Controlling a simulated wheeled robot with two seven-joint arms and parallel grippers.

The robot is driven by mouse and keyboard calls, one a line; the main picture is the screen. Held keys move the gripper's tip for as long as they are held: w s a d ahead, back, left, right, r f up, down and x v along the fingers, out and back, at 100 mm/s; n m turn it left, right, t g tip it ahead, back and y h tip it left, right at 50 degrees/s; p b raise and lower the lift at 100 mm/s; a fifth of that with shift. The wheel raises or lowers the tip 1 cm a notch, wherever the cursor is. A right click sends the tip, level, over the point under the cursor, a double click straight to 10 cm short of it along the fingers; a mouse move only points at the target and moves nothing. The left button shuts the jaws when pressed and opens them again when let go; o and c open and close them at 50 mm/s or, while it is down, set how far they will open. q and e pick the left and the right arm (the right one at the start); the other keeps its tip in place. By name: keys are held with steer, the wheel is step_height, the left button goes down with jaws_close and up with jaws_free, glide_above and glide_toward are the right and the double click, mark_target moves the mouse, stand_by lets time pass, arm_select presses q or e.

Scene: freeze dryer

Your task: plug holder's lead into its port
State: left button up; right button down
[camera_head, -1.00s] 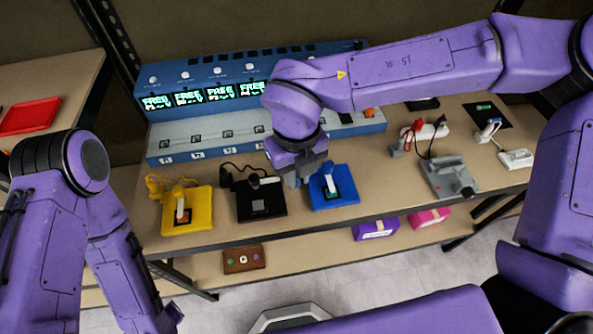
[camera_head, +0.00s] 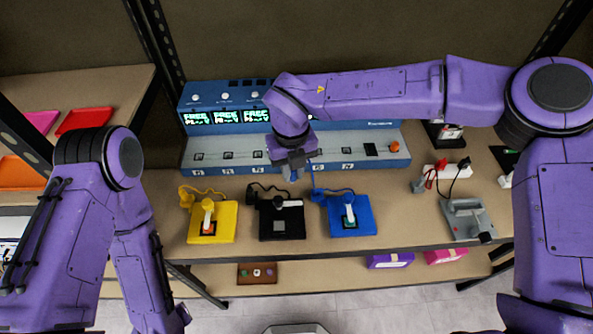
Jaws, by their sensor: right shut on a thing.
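The blue holder (camera_head: 365,228) lies on the bench with a pale stick-like piece upright in it. Its blue lead (camera_head: 312,181) rises from its left side to my right gripper (camera_head: 292,176). That gripper is shut on the lead's end, which the fingers mostly hide. It is just in front of the blue machine's (camera_head: 391,133) pale port row, near the middle. Ports show to the left (camera_head: 228,155) and right (camera_head: 347,151) of it; whether the plug touches a port I cannot tell. My left arm hangs at the left; its fingertips are not in view.
A yellow holder (camera_head: 229,225) and a black holder (camera_head: 296,229), each with its own lead, stand left of the blue one. A grey device (camera_head: 467,223) and a white power strip (camera_head: 442,170) are to the right. Boxes sit on the lower shelf.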

steer(key=shift+w+r, duration=0.1)
steer(key=shift+w, duration=0.05)
steer(key=w+a+p, duration=0.3)
steer(key=w+a, duration=0.2)
steer(key=w, duration=0.3)
steer(key=shift+w+p, duration=0.35)
